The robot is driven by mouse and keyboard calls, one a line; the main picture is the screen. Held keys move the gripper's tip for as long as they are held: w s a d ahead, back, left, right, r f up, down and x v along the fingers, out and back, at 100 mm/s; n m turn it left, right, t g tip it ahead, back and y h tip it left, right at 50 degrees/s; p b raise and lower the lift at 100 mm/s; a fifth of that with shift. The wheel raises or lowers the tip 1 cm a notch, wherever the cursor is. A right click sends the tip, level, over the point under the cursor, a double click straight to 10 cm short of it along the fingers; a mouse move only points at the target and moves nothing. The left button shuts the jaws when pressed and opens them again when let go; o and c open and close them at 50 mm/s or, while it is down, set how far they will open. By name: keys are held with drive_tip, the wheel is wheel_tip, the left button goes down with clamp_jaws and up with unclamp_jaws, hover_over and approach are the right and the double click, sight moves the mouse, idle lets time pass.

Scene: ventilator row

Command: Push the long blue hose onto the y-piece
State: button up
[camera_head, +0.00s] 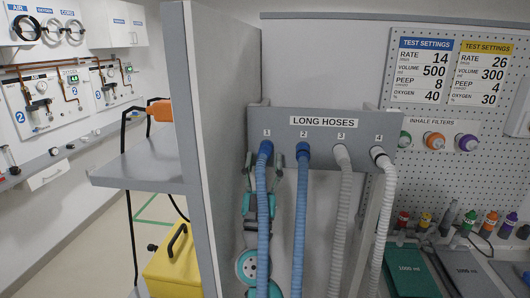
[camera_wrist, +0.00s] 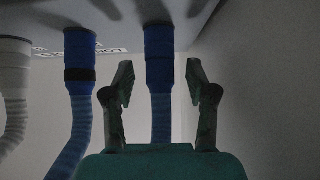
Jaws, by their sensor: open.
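Two long blue hoses hang from the rack marked LONG HOSES: hose 1 (camera_head: 263,200) and hose 2 (camera_head: 301,200). My gripper (camera_head: 264,160) is at hose 1, a little below the rack, and hose 1 partly hides it in the head view. In the wrist view, my gripper (camera_wrist: 162,88) has its two fingers spread apart. The blue cuff of hose 1 (camera_wrist: 159,60) shows between them, with gaps on both sides. Hose 2 (camera_wrist: 80,85) is left of the fingers there. I see no y-piece in either view.
White hoses 3 (camera_head: 341,200) and 4 (camera_head: 386,200) hang on the right of the same rack (camera_head: 375,120). A grey partition (camera_head: 205,150) stands close on the left. A shelf (camera_head: 145,168) and a yellow case (camera_head: 172,265) are left of it. Bottles and inhale filters are at right.

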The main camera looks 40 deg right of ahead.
drive_tip(key=shift+w+d+r, duration=0.2)
drive_tip(key=shift+d+r, duration=0.05)
drive_tip(key=shift+r, duration=0.1)
idle(0.3)
clamp_jaws()
